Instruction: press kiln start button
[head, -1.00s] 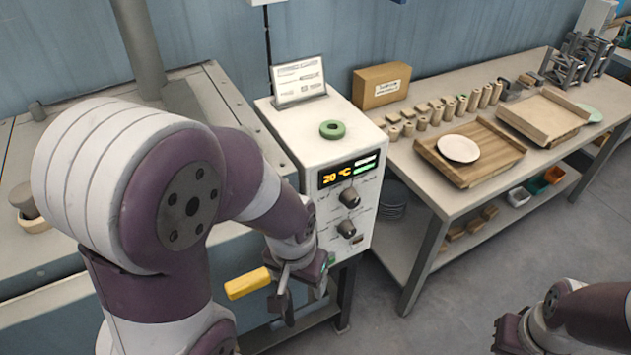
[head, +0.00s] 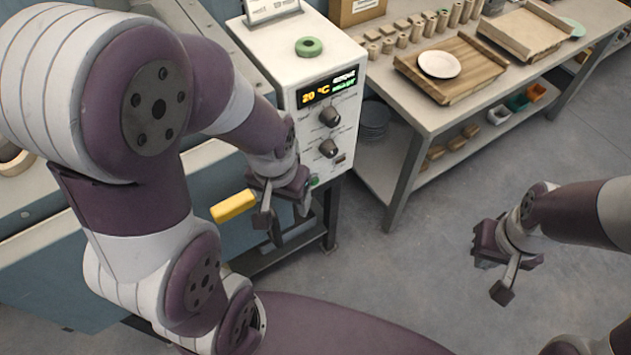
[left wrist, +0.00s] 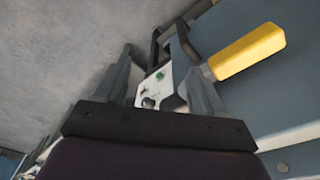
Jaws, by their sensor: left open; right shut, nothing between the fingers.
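The white control box (head: 300,72) stands left of centre in the head view, with a display reading 20 °C and two dark knobs. A small green button (head: 313,180) sits low on its front, partly hidden by my left gripper. The left wrist view shows the green button (left wrist: 161,74) between the fingers, farther off, with a knob (left wrist: 147,103) near it. My left gripper (head: 283,213) is open and empty, just below and left of the button; contact cannot be told. My right gripper (head: 492,278) is shut and empty over the floor at right.
A yellow handle (head: 233,206) sticks out beside my left gripper, and shows close to a finger in the left wrist view (left wrist: 250,52). A green ring (head: 309,46) lies on the box. A workbench (head: 415,112) with boards and a plate stands right. Floor between is clear.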

